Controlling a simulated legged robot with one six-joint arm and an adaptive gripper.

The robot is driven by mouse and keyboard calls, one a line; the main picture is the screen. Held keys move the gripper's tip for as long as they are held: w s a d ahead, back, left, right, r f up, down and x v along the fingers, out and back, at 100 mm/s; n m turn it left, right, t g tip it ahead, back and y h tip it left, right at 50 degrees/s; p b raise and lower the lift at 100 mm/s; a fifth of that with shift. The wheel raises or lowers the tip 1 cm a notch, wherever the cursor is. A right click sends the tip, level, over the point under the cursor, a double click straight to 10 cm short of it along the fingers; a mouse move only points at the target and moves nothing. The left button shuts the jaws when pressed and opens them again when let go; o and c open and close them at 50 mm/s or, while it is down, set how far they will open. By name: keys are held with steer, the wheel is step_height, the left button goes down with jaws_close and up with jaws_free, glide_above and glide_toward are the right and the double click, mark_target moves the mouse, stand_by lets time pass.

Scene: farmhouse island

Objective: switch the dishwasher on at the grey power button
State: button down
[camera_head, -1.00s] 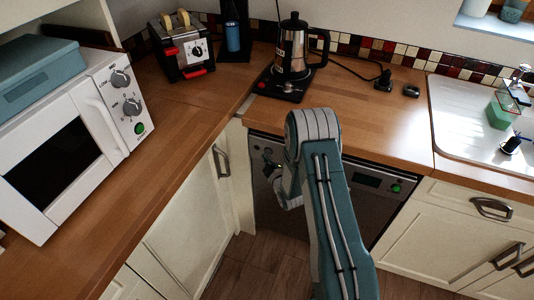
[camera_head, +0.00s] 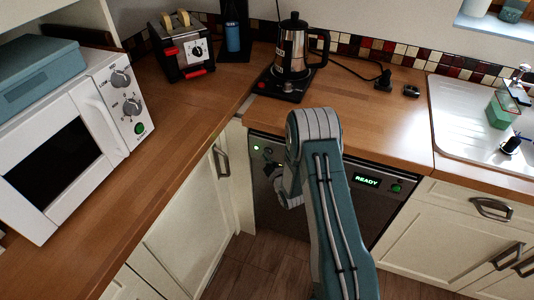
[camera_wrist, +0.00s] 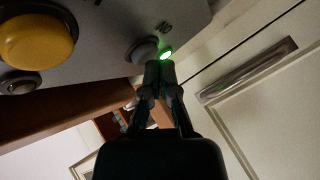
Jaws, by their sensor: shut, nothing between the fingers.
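The dishwasher (camera_head: 384,216) has a metal front under the wooden counter, partly hidden behind my arm. Its display (camera_head: 367,181) reads READY. A small green light (camera_head: 256,148) glows at the left end of its panel. In the wrist view, the grey power button (camera_wrist: 142,50) sits on the panel beside the glowing green light (camera_wrist: 167,53). My gripper (camera_wrist: 160,68) is shut and empty, with its tips by the button and light. I cannot tell whether they touch the button.
A large yellow knob (camera_wrist: 38,38) is on the panel in the wrist view. A green button (camera_head: 396,188) is at the panel's right. A coffee pot (camera_head: 292,45), toaster (camera_head: 182,55) and microwave (camera_head: 62,150) stand on the counter. Cabinet doors flank the dishwasher.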

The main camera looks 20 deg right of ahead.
steer(key=shift+s+a, duration=0.15)
steer(key=s+a, duration=0.1)
steer(key=s, duration=0.1)
steer(key=s+a, duration=0.2)
steer(key=shift+s+a, duration=0.2)
steer(key=shift+s, duration=0.2)
stand_by(0.3)
stand_by(0.5)
